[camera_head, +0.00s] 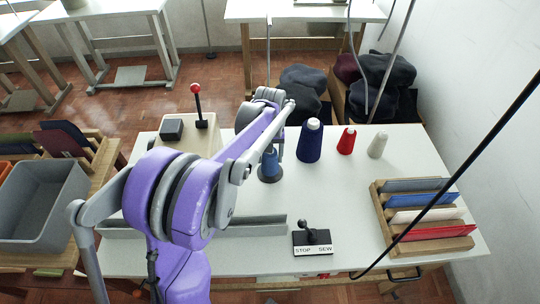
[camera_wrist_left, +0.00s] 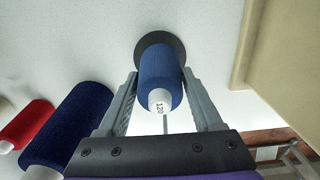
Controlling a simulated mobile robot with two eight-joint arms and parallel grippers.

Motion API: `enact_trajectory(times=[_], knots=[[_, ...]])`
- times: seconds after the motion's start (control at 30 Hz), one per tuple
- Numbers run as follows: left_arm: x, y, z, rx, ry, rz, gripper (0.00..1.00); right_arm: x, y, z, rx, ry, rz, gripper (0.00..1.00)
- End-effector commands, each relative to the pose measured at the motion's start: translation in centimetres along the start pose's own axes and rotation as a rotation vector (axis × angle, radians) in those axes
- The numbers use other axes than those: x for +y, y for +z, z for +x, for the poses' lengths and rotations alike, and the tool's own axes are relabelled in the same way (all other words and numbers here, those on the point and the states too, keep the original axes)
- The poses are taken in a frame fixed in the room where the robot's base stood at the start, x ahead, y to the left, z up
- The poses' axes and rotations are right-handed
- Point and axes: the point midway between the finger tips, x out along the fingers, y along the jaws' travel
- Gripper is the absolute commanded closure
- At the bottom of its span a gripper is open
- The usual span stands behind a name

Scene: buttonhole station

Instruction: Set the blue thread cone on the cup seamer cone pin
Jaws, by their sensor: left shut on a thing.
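The blue thread cone (camera_head: 269,161) stands upright over a dark round base (camera_head: 270,179) on the white table. In the left wrist view the blue thread cone (camera_wrist_left: 158,75), marked 120 on its pale tip, lines up with the dark round base (camera_wrist_left: 160,43). I cannot tell whether the cone touches the base, and the pin is hidden. My left gripper (camera_wrist_left: 159,84) has one finger on each side of the cone and is shut on it. In the head view my purple arm partly covers it. My right gripper is not in view.
A larger navy cone (camera_head: 310,143), a red cone (camera_head: 347,141) and a cream cone (camera_head: 377,145) stand to the right. A beige machine (camera_head: 178,133) with a red-knobbed lever is at the left. A STOP/SEW switch (camera_head: 313,243) and a wooden rack (camera_head: 430,247) stand nearer. The middle table is clear.

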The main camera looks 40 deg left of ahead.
Motion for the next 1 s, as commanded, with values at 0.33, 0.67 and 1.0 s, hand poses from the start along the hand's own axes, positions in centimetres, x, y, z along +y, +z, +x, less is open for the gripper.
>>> enact_trajectory(times=[0.33, 0.67, 1.0], knots=[[0.0, 0.0, 0.58, 0.0, 0.0, 0.0, 0.95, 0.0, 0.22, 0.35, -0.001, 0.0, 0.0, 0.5], [0.01, 0.0, 0.71, 0.0, 0.0, 0.0, 0.0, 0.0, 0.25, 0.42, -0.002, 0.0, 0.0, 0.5], [0.0, 0.0, -0.05, 0.0, 0.0, 0.0, 0.0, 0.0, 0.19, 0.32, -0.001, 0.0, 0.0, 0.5]])
